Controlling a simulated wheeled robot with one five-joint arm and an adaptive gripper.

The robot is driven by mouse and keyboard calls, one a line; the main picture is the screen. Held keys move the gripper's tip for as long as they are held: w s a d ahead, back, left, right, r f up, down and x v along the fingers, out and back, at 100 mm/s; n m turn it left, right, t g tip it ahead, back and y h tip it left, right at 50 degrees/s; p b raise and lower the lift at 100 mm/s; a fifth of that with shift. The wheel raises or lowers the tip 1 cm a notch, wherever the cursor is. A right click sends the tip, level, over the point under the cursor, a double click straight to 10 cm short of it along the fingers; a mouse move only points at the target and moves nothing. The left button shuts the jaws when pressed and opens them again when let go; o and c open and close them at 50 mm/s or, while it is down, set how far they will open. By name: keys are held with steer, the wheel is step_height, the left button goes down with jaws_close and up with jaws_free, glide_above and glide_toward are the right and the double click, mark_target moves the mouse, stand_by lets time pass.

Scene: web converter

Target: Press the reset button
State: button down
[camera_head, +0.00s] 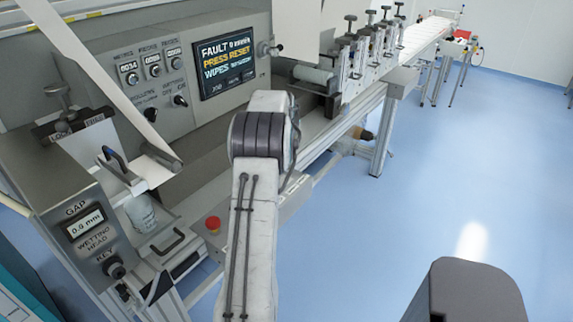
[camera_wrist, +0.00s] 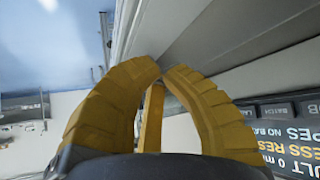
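The machine's screen (camera_head: 227,55) reads "FAULT", "PRESS RESET" and a line on wipes. Part of the same screen (camera_wrist: 295,145) shows at the lower right of the wrist view, beside the right finger. I cannot pick out a button marked reset in either view. A red mushroom-shaped button (camera_head: 213,224) sits on the machine's front, left of my arm; its label cannot be read.
A grey panel with dials (camera_head: 155,70) stands left of the screen. A gap display box (camera_head: 88,223) with a key switch stands at the lower left. Rollers and clamps (camera_head: 365,45) line the machine at the right. The blue floor (camera_head: 440,170) is clear.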

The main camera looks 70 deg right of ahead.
steer(key=shift+f, duration=0.2)
steer(key=shift+f+b, duration=2)
steer(key=shift+f, duration=1.5)
steer(key=shift+f+b, duration=0.75)
steer(key=shift+b, duration=0.2)
steer(key=c, duration=1.9)
jaws_free()
jaws_close()
steer(key=shift+f+b, duration=0.95)
steer(key=shift+f, duration=0.1)
steer(key=shift+r, duration=0.2)
steer(key=shift+r+p, duration=0.7)
steer(key=shift+r, duration=0.15)
